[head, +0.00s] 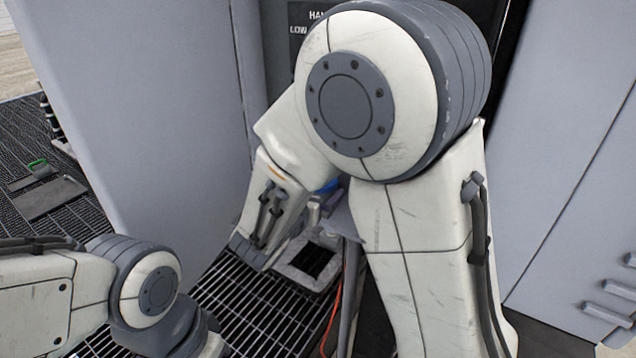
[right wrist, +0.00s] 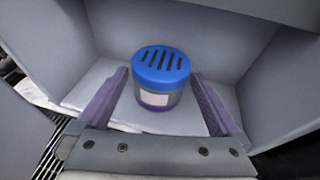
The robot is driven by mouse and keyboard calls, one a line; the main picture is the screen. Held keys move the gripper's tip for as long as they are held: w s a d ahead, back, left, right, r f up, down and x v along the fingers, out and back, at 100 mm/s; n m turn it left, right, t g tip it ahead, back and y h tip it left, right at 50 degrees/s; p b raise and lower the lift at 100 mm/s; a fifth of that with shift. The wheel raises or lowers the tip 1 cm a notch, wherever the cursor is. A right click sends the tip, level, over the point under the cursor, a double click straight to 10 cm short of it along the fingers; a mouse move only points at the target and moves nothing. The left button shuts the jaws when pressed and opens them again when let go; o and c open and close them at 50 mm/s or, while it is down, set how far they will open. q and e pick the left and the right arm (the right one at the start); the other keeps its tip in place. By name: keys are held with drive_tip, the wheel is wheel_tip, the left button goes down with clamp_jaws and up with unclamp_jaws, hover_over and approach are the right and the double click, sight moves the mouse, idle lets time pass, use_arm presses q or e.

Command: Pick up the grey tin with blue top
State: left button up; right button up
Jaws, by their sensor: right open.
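The grey tin with the blue slotted top (right wrist: 161,82) stands upright on a pale shelf in the right wrist view. It has a light label on its front. My right gripper (right wrist: 166,98) is open, with one purple-sided finger to the left of the tin and one to the right. Gaps show between the tin and both fingers. In the head view only a sliver of the blue top (head: 328,187) shows behind my right arm, which hides the rest. My left arm comes in at the lower left, and its gripper is not in view.
The shelf (right wrist: 88,93) is enclosed by grey walls at the back and sides, close around the tin. In the head view, large grey panels (head: 150,110) stand left and right. A dark grated floor (head: 235,290) lies below, with an orange cable (head: 333,318).

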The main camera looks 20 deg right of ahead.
drive_tip(key=shift+p+x, duration=0.3)
drive_tip(key=shift+x, duration=1)
drive_tip(key=c, duration=1.2)
